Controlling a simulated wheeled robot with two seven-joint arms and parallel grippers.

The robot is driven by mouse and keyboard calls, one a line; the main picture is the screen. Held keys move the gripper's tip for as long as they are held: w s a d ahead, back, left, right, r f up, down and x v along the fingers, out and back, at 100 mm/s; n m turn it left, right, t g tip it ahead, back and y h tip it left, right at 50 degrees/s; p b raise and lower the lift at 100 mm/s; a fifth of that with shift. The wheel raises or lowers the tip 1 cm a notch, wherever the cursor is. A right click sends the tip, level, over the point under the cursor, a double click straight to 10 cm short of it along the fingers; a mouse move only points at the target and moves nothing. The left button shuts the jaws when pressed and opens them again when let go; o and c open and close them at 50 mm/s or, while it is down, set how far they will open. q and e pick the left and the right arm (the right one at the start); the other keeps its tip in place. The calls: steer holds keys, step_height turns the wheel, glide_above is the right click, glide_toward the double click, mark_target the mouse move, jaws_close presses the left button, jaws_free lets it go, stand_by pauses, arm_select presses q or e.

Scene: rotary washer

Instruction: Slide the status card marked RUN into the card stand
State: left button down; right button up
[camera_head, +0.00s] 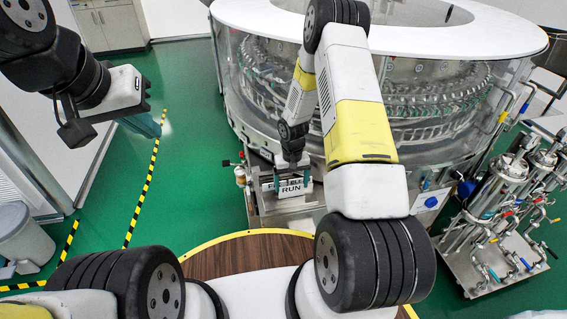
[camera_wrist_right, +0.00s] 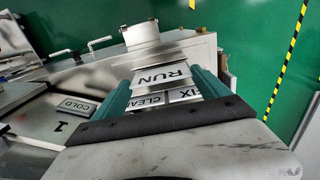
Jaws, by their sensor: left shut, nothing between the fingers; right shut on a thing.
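The white RUN card (camera_head: 291,190) is held in my right gripper (camera_head: 292,172), low in front of the round washer. In the right wrist view the RUN card (camera_wrist_right: 162,76) is between the teal fingers. Behind and below it are partly hidden cards, one reading CLEA (camera_wrist_right: 150,99) and one ending in IX (camera_wrist_right: 186,94). I cannot clearly make out the card stand or whether the RUN card touches it. My left gripper (camera_head: 145,122) is shut and empty, raised at the upper left, away from the cards.
The glass-walled washer (camera_head: 410,105) stands behind my right arm. A card reading COLD (camera_wrist_right: 75,107) lies on a metal surface beside a 1 mark. A metal filter skid (camera_head: 495,215) with valves stands at right. Green floor on the left is open, with striped tape.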

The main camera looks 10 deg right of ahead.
steer(key=shift+f, duration=0.6)
stand_by(0.4)
steer(key=o, duration=1.2)
steer(key=shift+c, duration=0.2)
steer(key=shift+r, duration=4)
